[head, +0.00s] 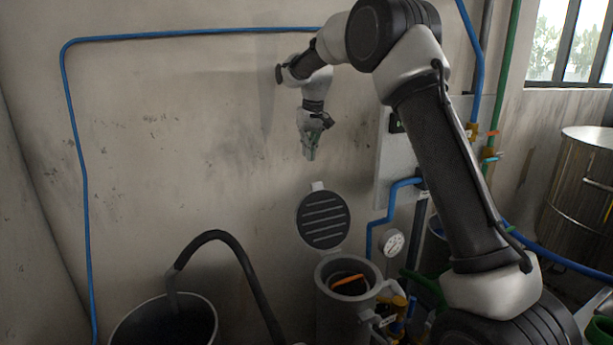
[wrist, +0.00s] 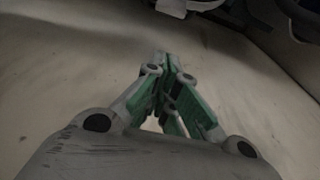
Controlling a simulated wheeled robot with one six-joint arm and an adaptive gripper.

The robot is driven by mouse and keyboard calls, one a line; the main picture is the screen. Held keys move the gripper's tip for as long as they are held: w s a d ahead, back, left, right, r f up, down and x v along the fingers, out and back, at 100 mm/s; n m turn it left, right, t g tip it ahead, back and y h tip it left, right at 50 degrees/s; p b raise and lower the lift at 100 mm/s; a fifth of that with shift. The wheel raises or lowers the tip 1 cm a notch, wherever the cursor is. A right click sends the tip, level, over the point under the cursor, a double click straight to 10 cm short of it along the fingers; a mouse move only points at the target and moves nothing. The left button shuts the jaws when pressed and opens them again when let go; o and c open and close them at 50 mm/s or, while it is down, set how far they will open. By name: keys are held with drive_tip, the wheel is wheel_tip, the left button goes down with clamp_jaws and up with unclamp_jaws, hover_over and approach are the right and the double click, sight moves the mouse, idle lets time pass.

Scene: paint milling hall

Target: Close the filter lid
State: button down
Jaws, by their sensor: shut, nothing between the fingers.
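The filter lid (head: 323,219) is a round dark disc with ribs on its inner face and a light tab at its top. It stands raised, hinged at the back of the grey cylindrical filter housing (head: 322,308). The housing mouth is open, and an orange piece (head: 347,280) shows inside it. My gripper (head: 310,154) points down, shut and empty, above the lid and apart from it. In the wrist view the closed green-and-grey fingers (wrist: 161,58) point toward the top; a dark shape at the top right edge is cut off and unclear.
A dark bucket (head: 165,322) with a black hose (head: 240,250) stands left of the housing. A pressure gauge (head: 392,242), blue pipes and valves are close on its right. A metal drum (head: 582,185) stands far right.

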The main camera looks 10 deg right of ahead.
wheel_tip(320, 180, down, 8)
drive_tip(key=s, duration=0.1)
drive_tip(key=shift+s+d+r, duration=0.15)
drive_tip(key=shift+s+r, duration=0.05)
drive_tip(key=shift+s, duration=0.1)
idle(0.4)
